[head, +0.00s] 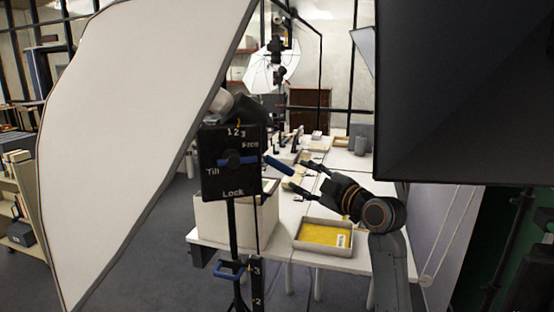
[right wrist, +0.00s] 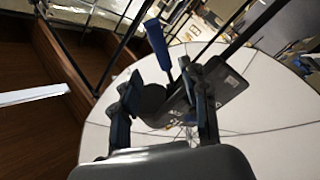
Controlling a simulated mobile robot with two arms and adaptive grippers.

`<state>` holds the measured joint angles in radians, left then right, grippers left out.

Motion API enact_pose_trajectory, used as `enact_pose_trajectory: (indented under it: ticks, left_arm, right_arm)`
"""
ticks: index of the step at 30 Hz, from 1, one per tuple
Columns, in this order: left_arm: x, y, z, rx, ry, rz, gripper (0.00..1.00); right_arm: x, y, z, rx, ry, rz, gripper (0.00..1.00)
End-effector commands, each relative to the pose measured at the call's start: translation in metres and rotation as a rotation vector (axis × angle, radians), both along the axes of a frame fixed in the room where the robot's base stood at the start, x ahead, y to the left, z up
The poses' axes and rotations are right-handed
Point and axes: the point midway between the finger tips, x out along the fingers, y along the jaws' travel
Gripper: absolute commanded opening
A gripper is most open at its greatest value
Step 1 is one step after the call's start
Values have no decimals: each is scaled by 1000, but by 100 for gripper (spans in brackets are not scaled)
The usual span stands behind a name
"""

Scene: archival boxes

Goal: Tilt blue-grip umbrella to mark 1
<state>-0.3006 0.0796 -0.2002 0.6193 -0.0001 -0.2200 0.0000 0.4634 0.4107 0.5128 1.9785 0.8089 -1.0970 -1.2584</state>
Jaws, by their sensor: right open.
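A black tilt panel (head: 231,162) marked 1, 2, 3, Free, Tilt and Lock stands upright on a stand left of centre. A blue grip (head: 279,165) sticks out from its right side; it also shows in the right wrist view (right wrist: 157,45). The white ribbed umbrella canopy (right wrist: 262,98) fills much of that view behind the panel. My right gripper (head: 302,177) is open and empty, its fingertips just right of the blue grip. In the right wrist view, the grip stands beyond the open fingers (right wrist: 168,95). My left gripper is out of view.
A large white panel (head: 130,120) fills the left, and a large black hood (head: 465,90) the upper right. A white box (head: 215,222) and a tray with yellow contents (head: 324,234) stand on the white table. A blue-handled clamp (head: 230,271) sits lower on the stand.

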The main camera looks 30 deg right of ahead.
Motion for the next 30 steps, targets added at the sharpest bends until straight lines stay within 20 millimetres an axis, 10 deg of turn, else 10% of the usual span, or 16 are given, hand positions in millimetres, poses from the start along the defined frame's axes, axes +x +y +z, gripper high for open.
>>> enact_pose_trajectory:
  ticks: [12,28,30]
  left_arm:
    - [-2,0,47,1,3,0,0]
    - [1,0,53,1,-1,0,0]
    - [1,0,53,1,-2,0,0]
  right_arm:
    - [84,6,4,6,1,1,45]
    - [103,7,0,1,1,-1,45]
    - [103,6,0,1,1,-1,31]
